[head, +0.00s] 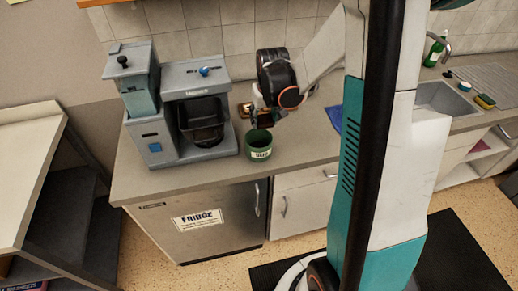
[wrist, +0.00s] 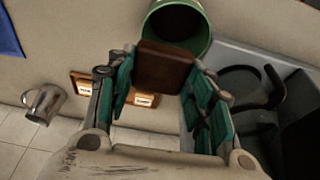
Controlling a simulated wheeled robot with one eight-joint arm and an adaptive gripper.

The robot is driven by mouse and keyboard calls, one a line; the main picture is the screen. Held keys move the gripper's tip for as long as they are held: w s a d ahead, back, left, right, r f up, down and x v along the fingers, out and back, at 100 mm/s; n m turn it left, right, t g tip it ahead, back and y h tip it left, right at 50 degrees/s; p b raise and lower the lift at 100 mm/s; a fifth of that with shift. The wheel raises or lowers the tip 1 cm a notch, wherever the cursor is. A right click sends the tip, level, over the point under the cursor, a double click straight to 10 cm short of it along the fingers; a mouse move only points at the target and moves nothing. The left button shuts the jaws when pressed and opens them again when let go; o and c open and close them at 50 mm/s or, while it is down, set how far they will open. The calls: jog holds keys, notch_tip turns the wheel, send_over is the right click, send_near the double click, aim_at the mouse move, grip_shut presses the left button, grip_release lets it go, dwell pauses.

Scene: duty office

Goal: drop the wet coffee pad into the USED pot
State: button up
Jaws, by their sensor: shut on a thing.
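The USED pot (head: 259,146) is a small green pot with a pale label, standing on the counter right of the coffee machine; the label is too small to read surely. In the wrist view its rim and dark inside (wrist: 180,22) show just beyond my fingertips. My gripper (head: 264,119) is just above the pot in the head view. In the wrist view my gripper (wrist: 163,80) is shut on the coffee pad (wrist: 165,66), a dark brown square slab. The pad's far edge overlaps the pot's opening in that view. The gap between pad and rim is hard to judge.
The grey coffee machine (head: 207,78) stands close on the pot's left. A wooden holder with pale labels (wrist: 82,85) lies behind my gripper. A metal jug (wrist: 43,104) shows in the wrist view. A blue cloth (head: 334,117) lies to the right, before the sink (head: 440,98).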

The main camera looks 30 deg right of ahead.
jog(key=shift+f+b, duration=0.35)
jog(key=shift+f, duration=0.5)
jog(key=o, duration=1)
jog(key=shift+r, duration=0.1)
jog(key=v, duration=1.2)
jog(key=shift+a, duration=0.1)
